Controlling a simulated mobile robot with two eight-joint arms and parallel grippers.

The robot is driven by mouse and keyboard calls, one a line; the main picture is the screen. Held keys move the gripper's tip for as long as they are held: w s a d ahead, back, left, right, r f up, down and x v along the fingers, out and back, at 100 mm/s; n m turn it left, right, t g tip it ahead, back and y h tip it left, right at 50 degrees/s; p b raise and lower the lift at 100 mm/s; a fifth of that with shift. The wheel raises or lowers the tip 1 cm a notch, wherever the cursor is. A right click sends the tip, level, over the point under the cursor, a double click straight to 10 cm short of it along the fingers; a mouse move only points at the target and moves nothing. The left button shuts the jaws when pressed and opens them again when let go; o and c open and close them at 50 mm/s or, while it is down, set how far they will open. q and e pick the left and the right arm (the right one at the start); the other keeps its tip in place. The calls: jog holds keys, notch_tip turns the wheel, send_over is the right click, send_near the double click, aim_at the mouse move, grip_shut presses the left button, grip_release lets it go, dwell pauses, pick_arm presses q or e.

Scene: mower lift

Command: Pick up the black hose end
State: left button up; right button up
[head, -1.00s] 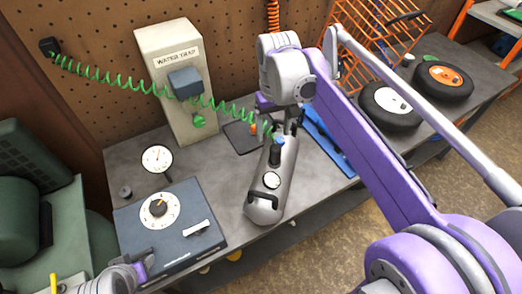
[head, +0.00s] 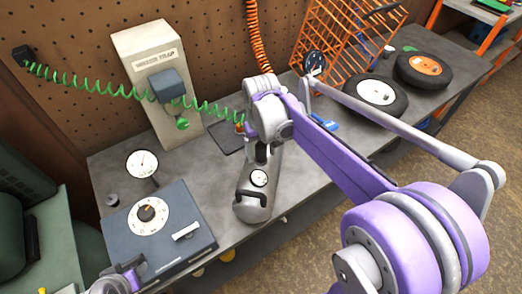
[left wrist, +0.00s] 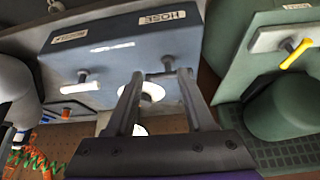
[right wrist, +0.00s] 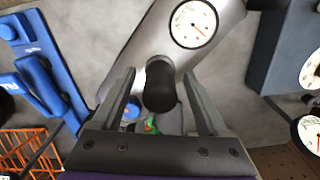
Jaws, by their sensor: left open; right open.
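A black rounded cylinder (right wrist: 160,87), seemingly the black hose end, stands over the grey tank (right wrist: 138,48) in the right wrist view. My right gripper (right wrist: 159,76) is open, with one finger on each side of it; I cannot tell whether they touch it. In the head view the right gripper (head: 262,153) is low over the back of the tank (head: 258,205) and hides most of the piece. My left gripper (left wrist: 157,75) is open and empty, close to the blue-grey box (left wrist: 110,62) labelled HOSE.
A white gauge (head: 259,178) is on the tank. The blue-grey dial box (head: 125,240) and water trap (head: 150,75) stand to the left. A green coiled hose (head: 90,88) runs toward the gripper. An orange rack (head: 330,40) and two wheels (head: 375,92) are right.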

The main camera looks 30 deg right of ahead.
jog(key=shift+c, duration=0.2)
grip_shut()
jog(key=shift+r, duration=0.15)
